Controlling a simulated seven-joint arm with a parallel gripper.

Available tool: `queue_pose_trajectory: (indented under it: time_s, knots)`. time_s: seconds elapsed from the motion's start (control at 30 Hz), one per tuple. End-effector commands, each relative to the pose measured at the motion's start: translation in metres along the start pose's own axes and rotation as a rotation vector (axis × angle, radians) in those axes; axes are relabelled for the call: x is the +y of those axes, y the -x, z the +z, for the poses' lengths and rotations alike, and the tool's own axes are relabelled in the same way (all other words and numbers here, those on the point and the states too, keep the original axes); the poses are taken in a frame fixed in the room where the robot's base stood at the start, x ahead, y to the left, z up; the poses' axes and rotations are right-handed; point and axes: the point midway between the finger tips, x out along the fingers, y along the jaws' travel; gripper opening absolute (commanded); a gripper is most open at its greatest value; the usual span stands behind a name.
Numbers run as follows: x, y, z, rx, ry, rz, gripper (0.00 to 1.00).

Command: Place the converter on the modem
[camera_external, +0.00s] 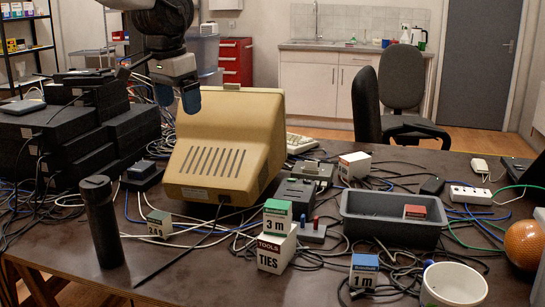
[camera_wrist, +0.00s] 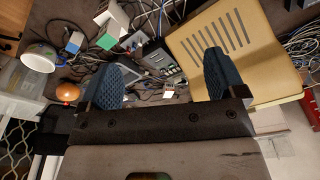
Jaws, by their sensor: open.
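I cannot tell for sure which device is the converter and which is the modem. Candidates are a dark grey boxy device (camera_external: 294,194) right of the beige monitor, a second grey device (camera_external: 313,170) behind it, a small dark device with a bluish top (camera_external: 141,171) left of the monitor, and a small white device (camera_external: 480,165) at the back right. My gripper (camera_external: 177,98) hangs open and empty, with blue fingers, at the monitor's upper left. In the wrist view its fingers (camera_wrist: 163,68) are wide apart, with a dark ported device (camera_wrist: 165,58) visible beyond them.
The beige monitor (camera_external: 229,143) is a tall obstacle. A dark cylinder (camera_external: 103,222) stands at front left; black boxes (camera_external: 62,142) are stacked behind it. A grey tray (camera_external: 385,230) holds a red-topped box. Labelled boxes, a white cup (camera_external: 454,287) and tangled cables crowd the table.

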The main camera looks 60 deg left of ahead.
Motion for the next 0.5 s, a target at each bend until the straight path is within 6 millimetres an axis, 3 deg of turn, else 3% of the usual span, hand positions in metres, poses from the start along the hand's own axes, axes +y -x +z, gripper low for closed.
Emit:
queue_pose_trajectory:
  time_s: [0.2,0.5]
  knots:
    - [0.052,0.021,0.053,0.027,-0.087,0.014,0.89]
    - [0.102,0.037,0.130,0.059,-0.196,0.038,0.89]
